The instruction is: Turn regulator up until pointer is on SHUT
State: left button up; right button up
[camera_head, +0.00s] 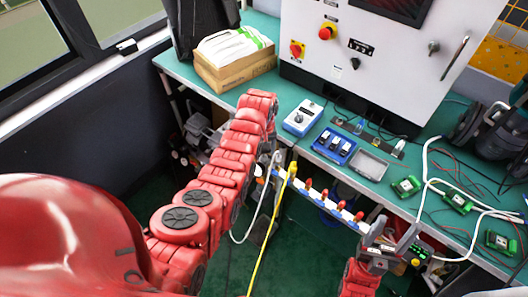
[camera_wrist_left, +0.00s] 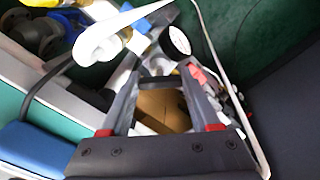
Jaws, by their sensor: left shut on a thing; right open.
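My left gripper (camera_wrist_left: 158,70) is shut on a small part between its fingertips, most likely the regulator knob; the fingers hide most of it. A round white-faced gauge (camera_wrist_left: 175,40) sits just beyond the fingertips in the left wrist view. Its pointer and any SHUT mark are too small to read. In the head view my left arm reaches to the bench's front edge, and its gripper is largely hidden by the arm. My right gripper (camera_head: 388,243) is open and empty, near the right end of the rail.
A blue-white rail (camera_head: 300,196) with several red handles runs along the front of the green bench (camera_head: 290,90). A yellow hose (camera_head: 268,225) hangs in front. A white cabinet (camera_head: 385,65), cardboard box (camera_head: 235,72), blue meter (camera_head: 303,117) and green modules (camera_head: 458,201) are on the bench.

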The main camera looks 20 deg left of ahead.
pick_arm(q)
jog(key=shift+m, duration=0.3)
jog(key=o, duration=1.4)
jog(key=shift+c, duration=0.2)
notch_tip(320, 180, up, 5)
jog(key=shift+w+b, duration=0.1)
jog(key=shift+b, duration=0.55)
notch_tip(320, 180, up, 12)
jog(key=p, duration=1)
jog(key=shift+r, duration=0.2)
